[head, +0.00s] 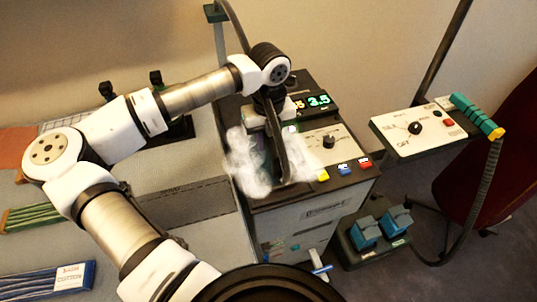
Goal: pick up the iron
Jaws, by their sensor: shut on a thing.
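My gripper (270,128) reaches in from the left and points down over the front left of a dark console (345,185). It is shut on a whitish, cloudy, partly see-through thing (245,168) that spreads out on both sides below it. A dark curved strip runs down through the middle of this thing. I cannot make out a clear iron shape, and my gripper and wrist hide part of what is held. I cannot tell whether the held thing touches the console top.
The console has a green lit display (318,100), a dial panel and coloured buttons. A white control panel (412,128) on a post stands to the right, with a hanging cable. Blue pedals (380,228) sit below. Grey tabletop (190,175) lies left, with green and blue bundles.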

